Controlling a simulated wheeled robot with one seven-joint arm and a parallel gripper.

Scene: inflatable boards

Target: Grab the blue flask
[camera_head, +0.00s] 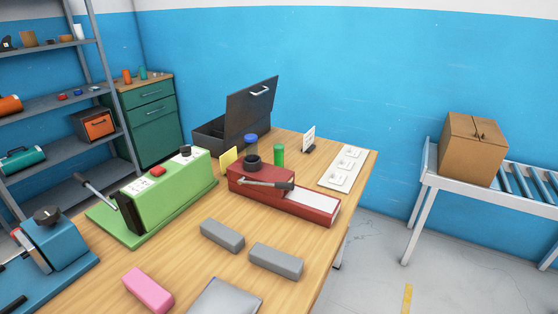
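My gripper is not in view.
On the wooden table (205,257) are a green machine (165,195), a blue machine (55,250), grey blocks (276,260), a pink block (148,289) and a white socket panel (347,168). A cardboard box (470,150) sits on a roller conveyor at right. The floor between is clear.

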